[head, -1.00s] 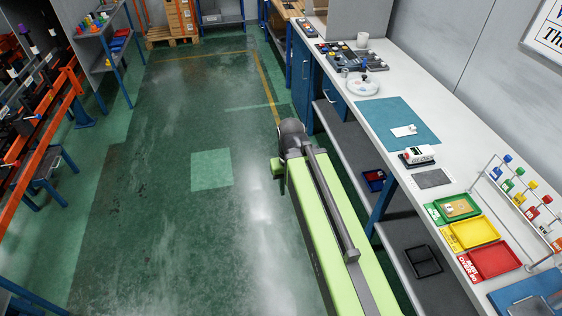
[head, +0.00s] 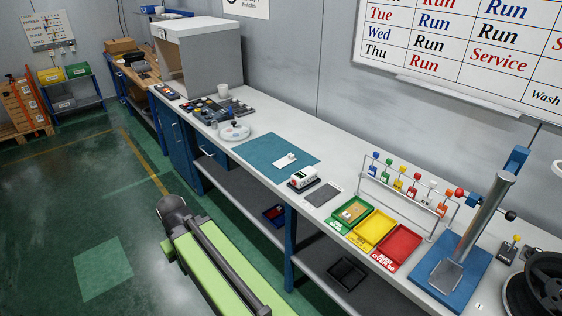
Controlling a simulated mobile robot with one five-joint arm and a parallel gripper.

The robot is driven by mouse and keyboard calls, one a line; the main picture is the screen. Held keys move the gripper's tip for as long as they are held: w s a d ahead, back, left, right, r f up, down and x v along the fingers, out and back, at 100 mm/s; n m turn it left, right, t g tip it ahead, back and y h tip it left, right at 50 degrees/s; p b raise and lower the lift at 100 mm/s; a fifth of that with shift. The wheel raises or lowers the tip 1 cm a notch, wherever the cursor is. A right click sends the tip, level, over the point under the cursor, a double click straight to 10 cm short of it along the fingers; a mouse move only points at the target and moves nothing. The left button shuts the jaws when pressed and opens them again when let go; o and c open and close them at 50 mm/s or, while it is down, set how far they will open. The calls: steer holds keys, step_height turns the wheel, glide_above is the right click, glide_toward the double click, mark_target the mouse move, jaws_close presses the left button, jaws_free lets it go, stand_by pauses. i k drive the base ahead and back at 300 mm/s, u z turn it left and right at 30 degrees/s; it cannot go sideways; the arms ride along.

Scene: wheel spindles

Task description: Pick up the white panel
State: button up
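A small white flat piece (head: 286,160), which looks like the white panel, lies on the teal mat (head: 262,150) on the long workbench. It is small in the head view, with a little knob or raised part on it. My green arm reaches up from the bottom, in front of the bench on its aisle side. My gripper itself does not show.
On the bench (head: 330,148), a white dish (head: 234,132) stands left of the mat. A white-and-black device (head: 303,179), green (head: 352,213), yellow (head: 371,231) and red (head: 398,246) trays, and a rack of coloured knobs stand to the right. Open floor lies left.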

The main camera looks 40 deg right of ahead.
mark_target(286, 160)
steer(key=z, duration=0.25)
steer(key=i, duration=2.3)
steer(key=z, duration=0.35)
